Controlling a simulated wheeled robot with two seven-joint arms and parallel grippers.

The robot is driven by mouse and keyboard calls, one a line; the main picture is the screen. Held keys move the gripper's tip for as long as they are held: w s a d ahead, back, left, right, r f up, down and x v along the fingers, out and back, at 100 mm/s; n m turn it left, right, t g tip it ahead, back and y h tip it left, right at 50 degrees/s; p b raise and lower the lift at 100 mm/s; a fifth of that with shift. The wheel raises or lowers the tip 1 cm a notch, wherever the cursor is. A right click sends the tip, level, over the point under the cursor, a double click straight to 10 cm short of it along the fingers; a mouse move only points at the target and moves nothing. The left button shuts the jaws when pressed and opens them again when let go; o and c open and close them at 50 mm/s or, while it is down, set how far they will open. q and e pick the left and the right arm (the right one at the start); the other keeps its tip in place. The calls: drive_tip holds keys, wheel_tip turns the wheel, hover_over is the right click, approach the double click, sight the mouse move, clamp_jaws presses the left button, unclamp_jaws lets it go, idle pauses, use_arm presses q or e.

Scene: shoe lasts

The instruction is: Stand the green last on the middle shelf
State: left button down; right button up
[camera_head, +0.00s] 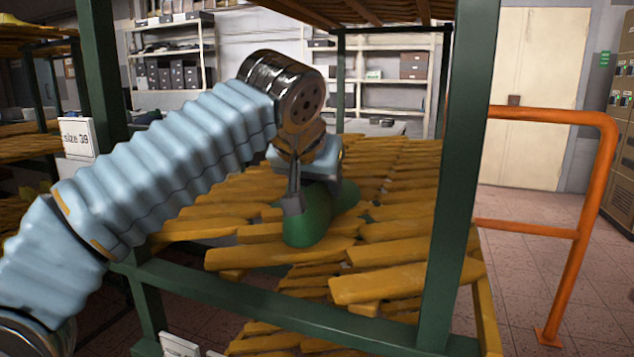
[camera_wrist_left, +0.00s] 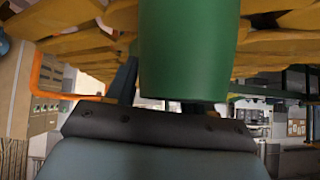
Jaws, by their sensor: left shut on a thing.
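The green last (camera_head: 308,222) is at the shelf level that lies between a level above and one below, among the yellow lasts. My left gripper (camera_head: 293,203) is shut on it from above. The last looks roughly level, with its rounded end toward the camera; I cannot tell whether it touches what lies under it. In the left wrist view the green last (camera_wrist_left: 188,50) fills the upper middle, with a dark finger (camera_wrist_left: 124,82) beside it. The middle shelf's green front beam (camera_head: 250,299) runs below. My right gripper is not in view.
Yellow lasts (camera_head: 395,284) cover most of the shelf around the green one. A green post (camera_head: 466,170) stands at right, another (camera_head: 101,70) at left. A white "size 39" label (camera_head: 77,138) hangs at left. An orange rail (camera_head: 583,230) stands at right.

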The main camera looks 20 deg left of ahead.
use_arm(q)
drive_tip(key=shift+c, duration=2.1)
unclamp_jaws()
drive_tip(key=v, duration=1.2)
drive_tip(key=shift+s+f, duration=0.1)
